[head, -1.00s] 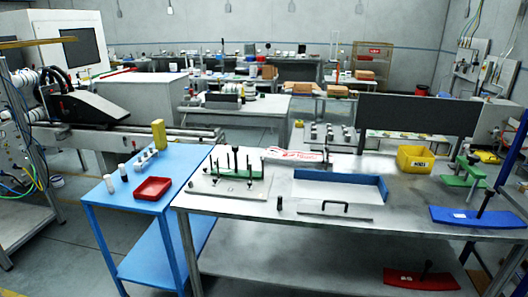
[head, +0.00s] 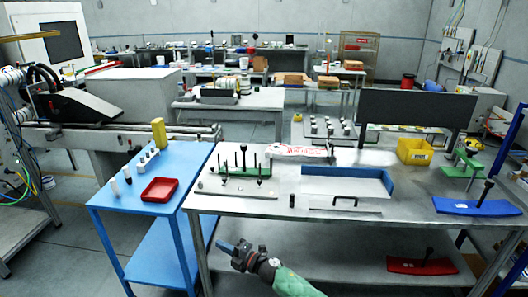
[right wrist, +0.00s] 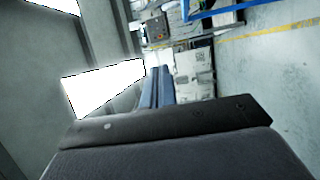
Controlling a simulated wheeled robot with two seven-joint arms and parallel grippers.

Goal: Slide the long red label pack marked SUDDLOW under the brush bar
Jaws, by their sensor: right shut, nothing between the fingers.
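A long white pack with red print (head: 300,151) lies at the back of the steel table; its lettering is too small to read. A long red piece with a black upright handle (head: 423,266) lies on the lower shelf; its pale label is also unreadable. A fixture with a green base and black posts (head: 243,173) stands at the table's left; I cannot tell which part is the brush bar. My right gripper (head: 226,247) is shut and empty, low before the table's front edge, apart from everything. Its fingers show in the right wrist view (right wrist: 158,88). My left gripper is out of view.
The steel table (head: 420,222) also holds a blue-walled tray (head: 345,172), a handled plate (head: 343,206), a yellow bin (head: 414,151) and a blue handled piece (head: 475,206). A blue table (head: 127,193) with a red tray (head: 160,189) stands left. Floor is free in front.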

